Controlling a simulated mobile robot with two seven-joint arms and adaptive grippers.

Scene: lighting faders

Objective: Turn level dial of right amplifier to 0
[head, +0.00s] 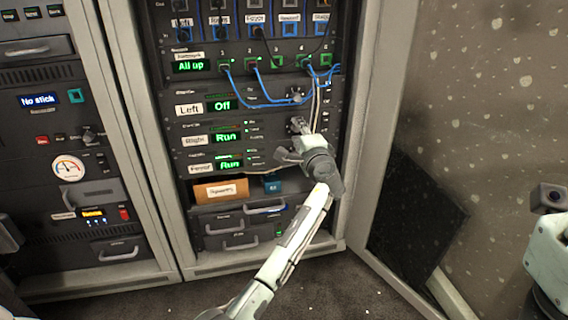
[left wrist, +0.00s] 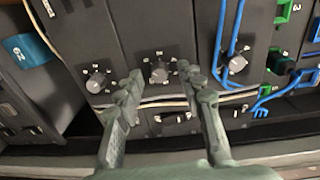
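The right amplifier (head: 195,141) is the rack unit labelled "Right", with a green display (head: 227,138) reading "Run". Its level dial (left wrist: 160,71) shows in the left wrist view as a grey knob with scale marks around it. My left gripper (left wrist: 158,80) is open, with one finger on either side of this dial. The fingers look apart from the knob; contact cannot be told. In the head view my left gripper (head: 296,142) is at the right part of the unit and partly covers it. The dial's exact setting is too small to read. My right gripper is out of view.
The left amplifier's dial (left wrist: 237,64) and the foyer amplifier's dial (left wrist: 96,82) flank the middle one closely. Blue cables (head: 262,101) loop above the gripper, and pale cables run near it. A cardboard box (head: 206,199) and blue box (head: 272,184) sit below.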

